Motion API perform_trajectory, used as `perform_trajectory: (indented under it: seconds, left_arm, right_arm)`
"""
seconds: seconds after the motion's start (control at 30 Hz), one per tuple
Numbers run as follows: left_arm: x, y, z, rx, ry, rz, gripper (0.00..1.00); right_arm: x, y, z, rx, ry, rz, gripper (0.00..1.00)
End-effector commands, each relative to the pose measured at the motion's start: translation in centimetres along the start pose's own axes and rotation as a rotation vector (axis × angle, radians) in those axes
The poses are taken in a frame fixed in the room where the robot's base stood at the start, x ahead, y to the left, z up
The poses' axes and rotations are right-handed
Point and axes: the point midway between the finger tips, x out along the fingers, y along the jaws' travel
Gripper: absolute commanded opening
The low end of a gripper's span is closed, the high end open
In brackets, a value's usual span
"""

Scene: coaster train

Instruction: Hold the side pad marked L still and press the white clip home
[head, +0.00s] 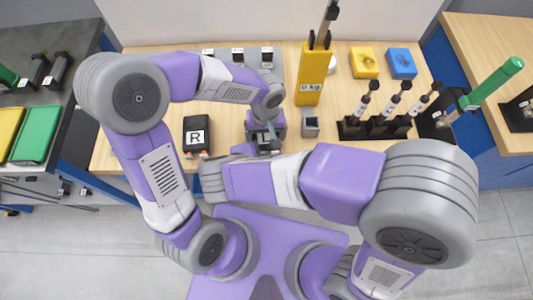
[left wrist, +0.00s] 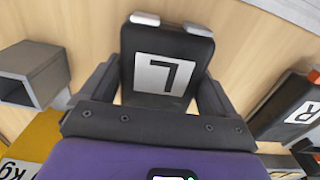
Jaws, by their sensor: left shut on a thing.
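The side pad marked L (left wrist: 165,75) is a dark block with a white label, in the left wrist view. My left gripper (left wrist: 158,92) is shut on it, with one dark finger on each side. Two small pale pieces, at the upper left (left wrist: 145,19) and upper right (left wrist: 197,29), sit on the pad's far edge; I cannot tell which is the white clip or how deep it sits. In the head view my left gripper (head: 268,138) is low at the table's front edge and mostly hides the pad. My right arm reaches in below it; its fingers are hidden.
A dark pad marked R (head: 196,137) lies left of my left gripper. A grey open box (head: 310,124) and a yellow weight block (head: 312,75) stand to the right. Further right are dark stands (head: 376,128) with upright tools. Bare wood shows left of the R pad.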

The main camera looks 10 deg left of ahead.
Motion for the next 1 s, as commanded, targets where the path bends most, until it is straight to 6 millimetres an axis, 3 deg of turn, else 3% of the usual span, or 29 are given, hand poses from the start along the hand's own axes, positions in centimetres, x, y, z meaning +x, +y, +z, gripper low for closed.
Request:
perform_trajectory:
  seconds: [0.33, 0.37, 0.4, 0.73, 0.87, 1.0]
  left_arm:
    - [0.0, -0.1, -0.1, -0.004, 0.001, -0.002, 0.45]
    - [0.0, -0.2, -0.2, -0.004, 0.001, -0.002, 0.93]
    - [0.0, -0.1, -0.2, -0.004, 0.002, -0.002, 0.99]
    - [-0.6, -0.1, -0.2, -0.005, 0.005, 0.0, 1.0]
    - [-2.4, 0.0, -0.3, -0.005, 0.008, 0.003, 1.0]
    - [-5.5, 0.0, -0.3, -0.004, 0.01, 0.003, 1.0]
  right_arm:
    - [-0.3, 0.2, 0.0, 0.0, 0.0, 0.004, 0.0]
    - [-0.3, 0.2, 0.0, 0.0, 0.0, 0.004, 0.0]
    - [-0.3, 0.2, 0.0, 0.0, 0.0, 0.005, 0.0]
    - [-0.3, 0.2, 0.0, 0.0, 0.0, 0.005, 0.0]
    - [-0.3, 0.2, 0.0, 0.0, 0.0, 0.006, 0.0]
    - [-0.3, 0.2, 0.0, 0.0, 0.0, 0.006, 0.0]
